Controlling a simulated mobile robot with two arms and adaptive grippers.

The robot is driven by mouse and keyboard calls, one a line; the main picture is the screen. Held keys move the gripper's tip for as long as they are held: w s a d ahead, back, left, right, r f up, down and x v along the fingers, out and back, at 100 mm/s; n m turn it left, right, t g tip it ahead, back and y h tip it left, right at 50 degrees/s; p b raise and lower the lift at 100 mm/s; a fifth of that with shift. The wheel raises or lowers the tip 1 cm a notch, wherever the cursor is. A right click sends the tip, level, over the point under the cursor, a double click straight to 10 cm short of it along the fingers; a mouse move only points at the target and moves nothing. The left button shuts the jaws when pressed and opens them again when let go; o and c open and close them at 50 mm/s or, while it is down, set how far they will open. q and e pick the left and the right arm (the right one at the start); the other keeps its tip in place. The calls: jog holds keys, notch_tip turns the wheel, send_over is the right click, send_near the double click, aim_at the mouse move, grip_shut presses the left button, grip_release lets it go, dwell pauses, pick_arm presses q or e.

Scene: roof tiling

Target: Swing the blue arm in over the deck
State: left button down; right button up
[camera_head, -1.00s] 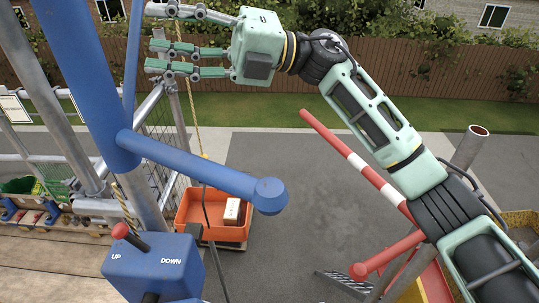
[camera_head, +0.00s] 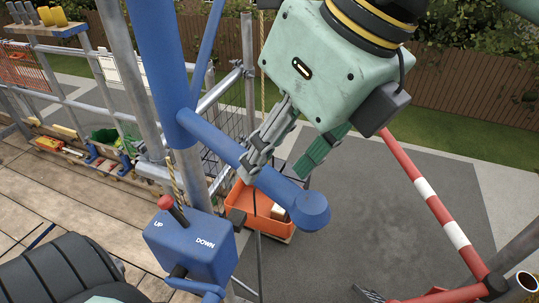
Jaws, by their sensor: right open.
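The blue arm is a thick blue post (camera_head: 163,80) with a side bar (camera_head: 225,146) that ends in a round knob (camera_head: 312,210). My right gripper (camera_head: 278,165) is open, with its grey and green fingers pointing down at the bar. One grey finger overlaps the bar between the post and the knob; I cannot tell whether it touches. The deck (camera_head: 75,205) of wooden boards lies at the left. An orange tub (camera_head: 243,200) with a pale item inside shows beyond the bar, partly hidden by it. My left gripper is not in view.
A blue control box (camera_head: 190,246) marked UP and DOWN, with a red-knobbed lever (camera_head: 174,210), stands below the bar. Scaffold tubes and mesh stand behind the post. A red and white pole (camera_head: 437,205) slants at the right. Grey paving (camera_head: 380,225) is clear in between.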

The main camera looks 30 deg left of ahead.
jog(key=shift+p+x, duration=0.35)
jog(key=shift+x, duration=1.15)
jog(key=shift+c, duration=0.4)
grip_shut()
